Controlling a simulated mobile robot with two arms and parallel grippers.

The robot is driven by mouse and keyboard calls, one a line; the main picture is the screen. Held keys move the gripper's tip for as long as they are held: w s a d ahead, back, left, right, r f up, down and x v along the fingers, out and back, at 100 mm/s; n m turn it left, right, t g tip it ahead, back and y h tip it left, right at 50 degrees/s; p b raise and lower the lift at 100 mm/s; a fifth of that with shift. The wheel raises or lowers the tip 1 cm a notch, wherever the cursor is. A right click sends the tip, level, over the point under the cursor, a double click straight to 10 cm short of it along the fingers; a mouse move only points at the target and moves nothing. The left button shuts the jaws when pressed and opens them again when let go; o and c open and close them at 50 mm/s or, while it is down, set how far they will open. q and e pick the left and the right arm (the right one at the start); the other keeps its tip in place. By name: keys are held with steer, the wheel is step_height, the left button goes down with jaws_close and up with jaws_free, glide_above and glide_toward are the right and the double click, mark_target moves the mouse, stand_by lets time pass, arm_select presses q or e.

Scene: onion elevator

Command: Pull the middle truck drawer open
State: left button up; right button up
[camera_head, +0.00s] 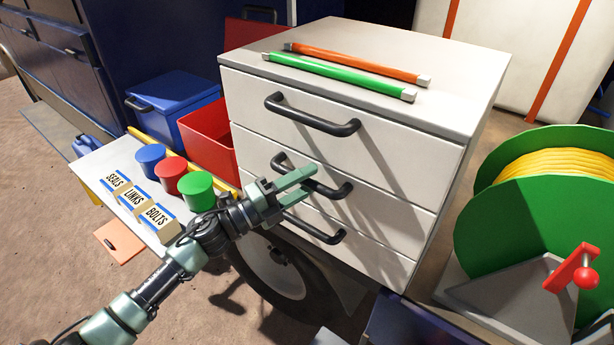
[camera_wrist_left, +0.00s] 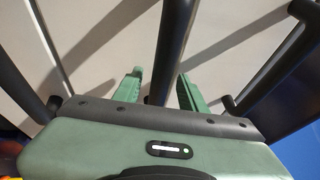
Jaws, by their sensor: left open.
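A white cabinet has three stacked drawers, each with a dark bar handle. The middle drawer (camera_head: 380,190) looks closed, its face flush with the others. My left gripper (camera_head: 312,178) is at the middle drawer's handle (camera_head: 338,191). In the left wrist view, the middle handle (camera_wrist_left: 172,45) runs between the two green fingers (camera_wrist_left: 160,90) of my gripper. The fingers are apart, with gaps to the bar on both sides. The gripper hides part of the handle in the head view. My right gripper is in neither view.
The top drawer's handle (camera_head: 312,118) is above my gripper and the bottom one (camera_head: 315,229) just below. A green tube (camera_head: 340,76) and an orange tube (camera_head: 355,64) lie on top. A green cable reel (camera_head: 480,225) stands right. Lidded cans and labelled blocks sit on a shelf (camera_head: 112,165) left.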

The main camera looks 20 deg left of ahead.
arm_select(q)
steer(key=shift+c, duration=0.2)
jaws_close()
stand_by(1.3)
